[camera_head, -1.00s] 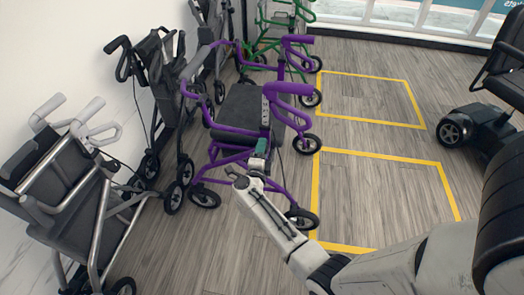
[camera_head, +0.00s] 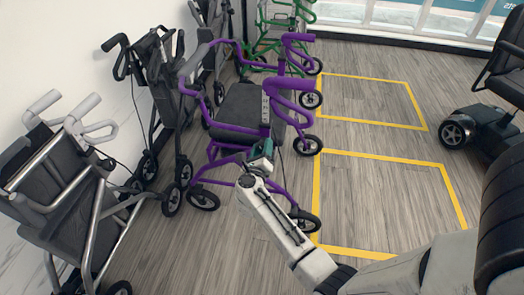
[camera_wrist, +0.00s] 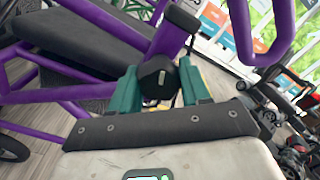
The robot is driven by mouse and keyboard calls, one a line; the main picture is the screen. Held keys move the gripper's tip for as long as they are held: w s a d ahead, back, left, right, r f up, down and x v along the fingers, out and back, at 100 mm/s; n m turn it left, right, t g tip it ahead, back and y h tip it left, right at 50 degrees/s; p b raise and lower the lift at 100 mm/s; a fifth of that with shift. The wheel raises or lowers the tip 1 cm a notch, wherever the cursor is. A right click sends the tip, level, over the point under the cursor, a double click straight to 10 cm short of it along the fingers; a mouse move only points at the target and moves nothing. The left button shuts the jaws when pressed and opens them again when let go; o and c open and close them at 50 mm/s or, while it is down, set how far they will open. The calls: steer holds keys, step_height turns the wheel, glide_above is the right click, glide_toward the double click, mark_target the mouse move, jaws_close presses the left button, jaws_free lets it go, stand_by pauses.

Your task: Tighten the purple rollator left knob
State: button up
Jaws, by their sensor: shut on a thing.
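The purple rollator (camera_head: 232,108) stands on the wood floor in the middle of the head view, with a dark seat. Its purple frame tubes (camera_wrist: 95,20) also fill the upper part of the wrist view. A black knob (camera_wrist: 158,80) with a small light mark sits beside the frame, between my green fingers. My gripper (camera_head: 262,152) is at the rollator's near side frame, below the handle. In the wrist view my gripper (camera_wrist: 160,88) is shut on the black knob, one finger on each side. The head view does not show the knob clearly.
A grey walker (camera_head: 65,195) and a black folded walker (camera_head: 160,85) stand along the left wall. A green rollator (camera_head: 280,35) is behind. Yellow floor markings (camera_head: 385,155) enclose free floor on the right; a dark scooter (camera_head: 490,125) stands beyond.

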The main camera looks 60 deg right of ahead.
steer(key=shift+a+f+m+b, duration=0.15)
steer(key=shift+m+b, duration=0.7)
steer(key=shift+m, duration=1.15)
steer(key=o, duration=1.1)
steer(key=shift+c, duration=0.2)
steer(key=v, duration=1)
steer(key=shift+a+p, duration=0.3)
steer(key=shift+p, duration=0.15)
steer(key=shift+s, duration=0.1)
